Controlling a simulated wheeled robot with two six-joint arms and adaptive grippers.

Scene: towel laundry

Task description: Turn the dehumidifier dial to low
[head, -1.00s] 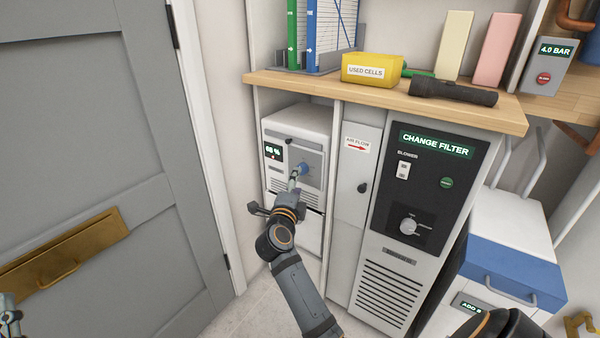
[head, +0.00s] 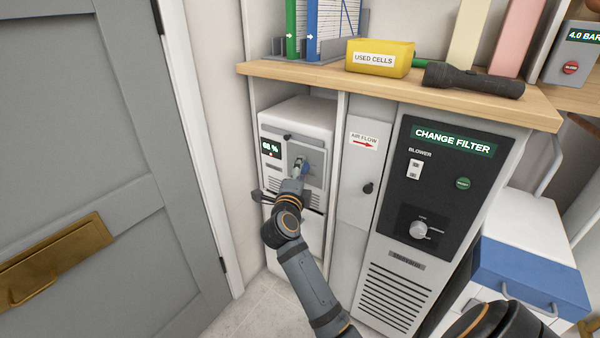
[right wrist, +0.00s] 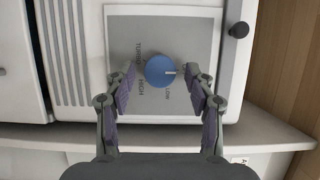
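The dehumidifier (head: 300,117) is a white unit in the bay under the wooden shelf, with a small percent readout. Its blue dial (right wrist: 158,71) sits on a grey panel; the dial is partly hidden in the head view (head: 305,170). The dial's white pointer faces right in the right wrist view, towards the right fingertip. My left gripper is out of view.
A narrow panel with a black knob (head: 367,188) and a blower cabinet (head: 450,180) stand to the right. The shelf (head: 400,88) above holds a yellow box and a torch. A grey door (head: 100,150) is on the left. A dark knob (right wrist: 239,30) is near the dial panel.

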